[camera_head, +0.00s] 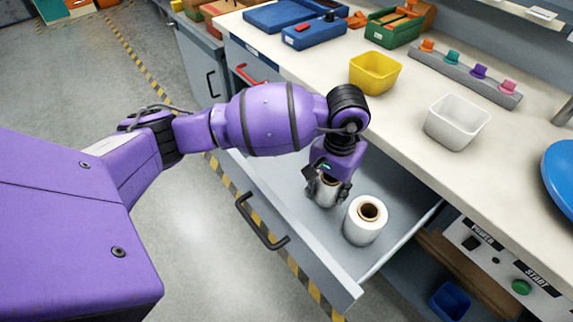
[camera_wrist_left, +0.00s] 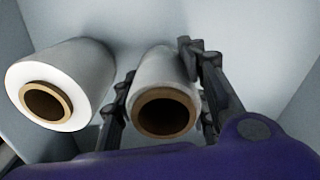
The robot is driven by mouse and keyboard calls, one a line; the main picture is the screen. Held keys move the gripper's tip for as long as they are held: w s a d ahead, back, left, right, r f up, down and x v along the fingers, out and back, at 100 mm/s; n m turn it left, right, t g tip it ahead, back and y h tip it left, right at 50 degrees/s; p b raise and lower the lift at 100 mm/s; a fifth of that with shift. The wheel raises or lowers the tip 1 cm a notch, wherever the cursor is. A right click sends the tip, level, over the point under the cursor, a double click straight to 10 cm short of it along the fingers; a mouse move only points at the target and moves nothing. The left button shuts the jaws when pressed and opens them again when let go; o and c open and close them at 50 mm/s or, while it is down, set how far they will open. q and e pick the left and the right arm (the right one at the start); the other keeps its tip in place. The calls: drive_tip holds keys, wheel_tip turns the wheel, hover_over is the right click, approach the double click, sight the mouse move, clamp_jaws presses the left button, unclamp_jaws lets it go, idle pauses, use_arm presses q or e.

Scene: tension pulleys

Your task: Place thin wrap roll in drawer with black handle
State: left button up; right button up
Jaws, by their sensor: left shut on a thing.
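The thin wrap roll (camera_head: 326,190) is in my left gripper (camera_head: 327,186), inside the open drawer with the black handle (camera_head: 262,222). In the left wrist view the roll (camera_wrist_left: 163,75) shows its brown core between the two fingers (camera_wrist_left: 160,95), which are shut on it. It is upright or nearly so; I cannot tell whether its base touches the drawer floor. A thicker white roll (camera_head: 364,221) stands in the same drawer beside it, and it also shows at the left of the left wrist view (camera_wrist_left: 75,75). My right gripper is not in view.
The counter (camera_head: 400,105) above the drawer holds a yellow bin (camera_head: 375,73), a white bin (camera_head: 457,121) and a peg rail (camera_head: 465,78). A closed drawer with a red handle (camera_head: 246,76) is farther back. The far left part of the open drawer is clear.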

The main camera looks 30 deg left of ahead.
use_arm(q)
drive_tip(key=shift+w+f, duration=0.1)
drive_tip(key=shift+f, duration=0.55)
drive_tip(key=shift+f, duration=0.1)
drive_tip(key=o, duration=1.2)
drive_tip(key=shift+o, duration=0.2)
wheel_tip(320, 180, up, 12)
